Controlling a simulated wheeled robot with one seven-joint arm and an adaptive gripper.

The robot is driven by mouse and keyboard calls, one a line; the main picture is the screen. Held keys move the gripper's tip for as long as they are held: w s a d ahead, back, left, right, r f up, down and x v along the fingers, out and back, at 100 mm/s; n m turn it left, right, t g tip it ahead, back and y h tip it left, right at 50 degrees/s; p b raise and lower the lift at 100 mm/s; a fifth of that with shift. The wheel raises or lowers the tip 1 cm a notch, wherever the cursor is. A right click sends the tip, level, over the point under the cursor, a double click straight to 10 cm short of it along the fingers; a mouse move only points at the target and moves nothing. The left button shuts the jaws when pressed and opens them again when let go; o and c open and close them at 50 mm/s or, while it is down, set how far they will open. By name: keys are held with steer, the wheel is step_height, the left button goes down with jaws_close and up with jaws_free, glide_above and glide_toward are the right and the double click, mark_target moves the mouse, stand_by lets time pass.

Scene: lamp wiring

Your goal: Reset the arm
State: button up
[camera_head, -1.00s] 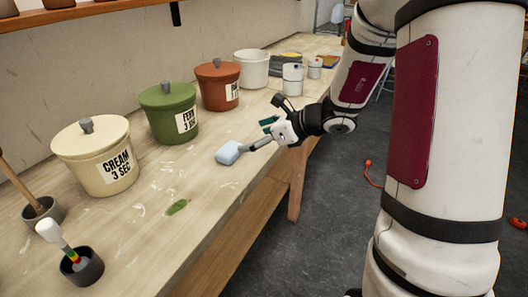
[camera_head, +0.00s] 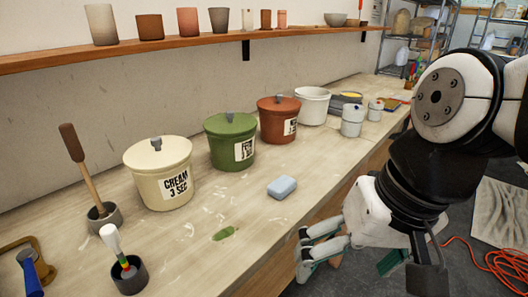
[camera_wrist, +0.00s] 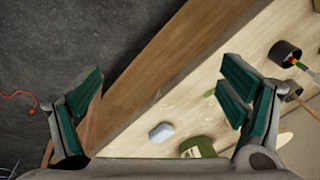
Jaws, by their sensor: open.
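My gripper (camera_head: 348,262) hangs off the front edge of the workbench (camera_head: 262,232), at lower right in the head view. In the wrist view my gripper (camera_wrist: 162,88) has its green-padded fingers wide apart with nothing between them.
Cream (camera_head: 163,180), green (camera_head: 230,145) and red-brown (camera_head: 279,122) lidded pots line the bench. A green smear (camera_head: 224,233) marks the top. Holders (camera_head: 130,276) with upright tools stand at left. A shelf (camera_head: 200,47) runs above. An orange cord (camera_head: 495,262) lies on the floor.

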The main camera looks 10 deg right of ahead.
steer(key=s+d+n+h, duration=0.1)
steer(key=s+d+n, duration=0.1)
steer(key=d, duration=0.1)
steer(key=shift+s+r+t+h, duration=0.1)
steer(key=shift+r+t+h, duration=0.05)
steer(key=shift+t+h, duration=0.2)
step_height(320, 180, up, 7)
steer(key=t+p, duration=0.1)
steer(key=p, duration=0.4)
steer(key=shift+p, duration=0.4)
